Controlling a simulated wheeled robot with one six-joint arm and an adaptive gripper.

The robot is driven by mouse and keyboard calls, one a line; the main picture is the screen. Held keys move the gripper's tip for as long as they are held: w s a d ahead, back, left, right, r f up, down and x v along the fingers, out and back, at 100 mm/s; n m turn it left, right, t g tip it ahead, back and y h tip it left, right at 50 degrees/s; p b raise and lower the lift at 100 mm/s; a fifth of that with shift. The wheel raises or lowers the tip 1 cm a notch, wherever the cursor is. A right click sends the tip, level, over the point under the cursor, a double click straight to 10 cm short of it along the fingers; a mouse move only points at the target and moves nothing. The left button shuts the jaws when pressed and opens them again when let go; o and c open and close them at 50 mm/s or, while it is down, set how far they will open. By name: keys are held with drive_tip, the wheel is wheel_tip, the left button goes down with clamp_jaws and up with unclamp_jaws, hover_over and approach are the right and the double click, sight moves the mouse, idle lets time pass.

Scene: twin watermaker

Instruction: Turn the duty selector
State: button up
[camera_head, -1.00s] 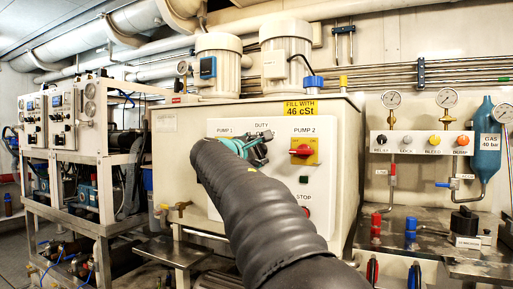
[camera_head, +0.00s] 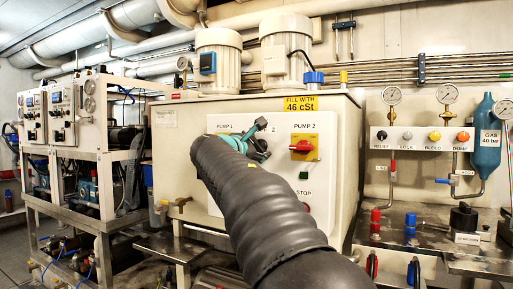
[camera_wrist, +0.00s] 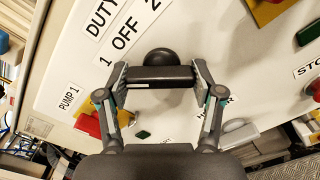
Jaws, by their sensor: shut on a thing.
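The duty selector (camera_wrist: 160,76) is a black knob with a bar handle, below the "1 OFF 2" label (camera_wrist: 128,36) in the wrist view. My gripper (camera_wrist: 161,82) has one finger at each end of the bar and is shut on it. The label runs slanted in this view, while the bar lies level between the fingers. In the head view, my gripper (camera_head: 264,140) is at the white panel (camera_head: 232,205) between the Pump 1 and Pump 2 labels. My arm hides part of the panel. I cannot tell which position the selector points to.
The red Pump 2 switch (camera_head: 302,147) on its yellow plate is close to the right of my gripper. A green button (camera_head: 303,176) and a red stop button (camera_head: 306,207) are below it. A valve panel (camera_head: 421,140) with gauges stands further right.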

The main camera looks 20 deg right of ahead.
drive_tip(key=o, duration=1.1)
drive_tip(key=shift+o, duration=0.2)
drive_tip(key=v, duration=1.2)
